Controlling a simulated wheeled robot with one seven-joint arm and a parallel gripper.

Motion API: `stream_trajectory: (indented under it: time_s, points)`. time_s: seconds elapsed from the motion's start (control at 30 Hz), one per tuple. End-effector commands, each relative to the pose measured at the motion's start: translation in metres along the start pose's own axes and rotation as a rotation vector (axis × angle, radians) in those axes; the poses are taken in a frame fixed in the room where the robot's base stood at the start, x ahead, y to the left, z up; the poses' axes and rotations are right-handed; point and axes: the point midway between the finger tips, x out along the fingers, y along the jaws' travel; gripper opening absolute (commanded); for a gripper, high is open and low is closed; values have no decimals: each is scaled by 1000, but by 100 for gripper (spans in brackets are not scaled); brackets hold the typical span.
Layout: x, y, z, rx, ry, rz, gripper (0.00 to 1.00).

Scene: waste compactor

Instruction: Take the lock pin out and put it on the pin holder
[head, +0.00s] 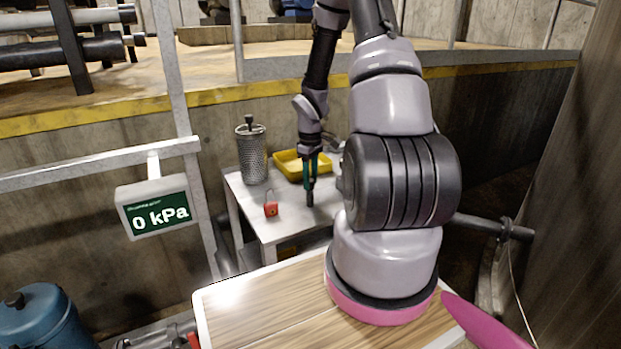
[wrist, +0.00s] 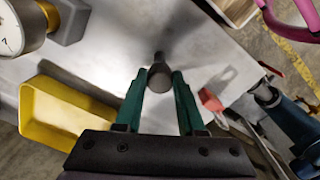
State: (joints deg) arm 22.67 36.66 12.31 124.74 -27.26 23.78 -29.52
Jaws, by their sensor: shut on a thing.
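My gripper (head: 310,181) points down over the small grey metal table (head: 285,222). Its green fingers, seen in the wrist view (wrist: 158,82), are shut on a dark grey cylindrical pin (wrist: 160,76), which I take for the lock pin. The pin (head: 309,199) hangs roughly upright below the fingers in the head view. I cannot tell whether its lower end touches the tabletop. No object stands out clearly as the pin holder.
A yellow tray (head: 290,172) lies behind my gripper on the table. A wooden-topped surface (head: 262,310) is in the foreground. A display (head: 158,212) reads 0 kPa.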

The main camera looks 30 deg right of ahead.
Motion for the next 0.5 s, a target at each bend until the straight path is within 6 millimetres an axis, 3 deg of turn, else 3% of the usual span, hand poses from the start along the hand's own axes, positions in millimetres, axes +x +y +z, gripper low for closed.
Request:
stream_trajectory:
  time_s: [0.27,0.3,0.33,0.37,0.5]
  points:
    - [0,0,0,0,0,0,0]
    - [0,0,0,0,0,0,54]
    - [0,0,0,0,0,0,65]
    - [0,0,0,0,0,0,73]
    - [0,0,0,0,0,0,73]
